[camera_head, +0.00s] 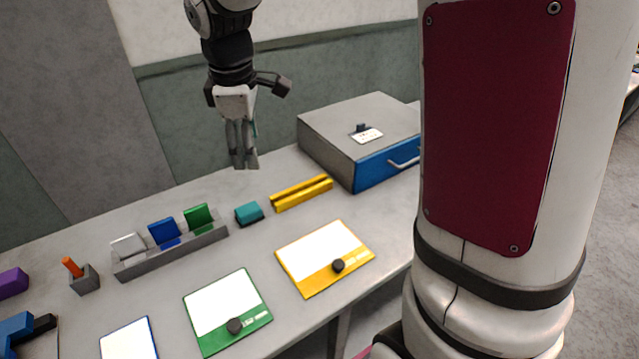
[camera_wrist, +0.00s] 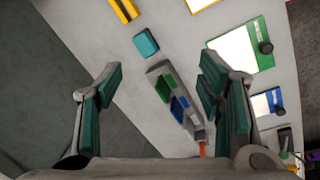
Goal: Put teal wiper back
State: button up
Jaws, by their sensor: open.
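The teal wiper (camera_head: 249,212) is a small block lying on the grey table, between the grey rack and a yellow bar. It also shows in the wrist view (camera_wrist: 146,43), above and between my fingers. My gripper (camera_head: 243,164) hangs above the back of the table, pointing down, clear of the wiper. In the wrist view my gripper (camera_wrist: 160,78) has its two teal-padded fingers spread wide, with nothing between them.
The grey rack (camera_head: 172,254) holds a clear, a blue and a green plate. A yellow grooved bar (camera_head: 301,193) lies right of the wiper. A grey box with a blue drawer (camera_head: 384,168) stands at back right. Yellow (camera_head: 325,258) and green (camera_head: 228,310) framed boards lie in front.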

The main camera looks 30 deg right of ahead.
jog(key=s+r+m+t, duration=0.1)
jog(key=s+r+m, duration=0.2)
jog(key=s, duration=0.9)
jog(key=s+r+m+t+y, duration=0.1)
jog(key=s+r+m+t, duration=0.1)
jog(key=s+m, duration=0.6)
jog(key=shift+s+r+m, duration=0.3)
jog(key=shift+s+r, duration=0.3)
jog(key=shift+s, duration=1.25)
jog(key=shift+d, duration=0.1)
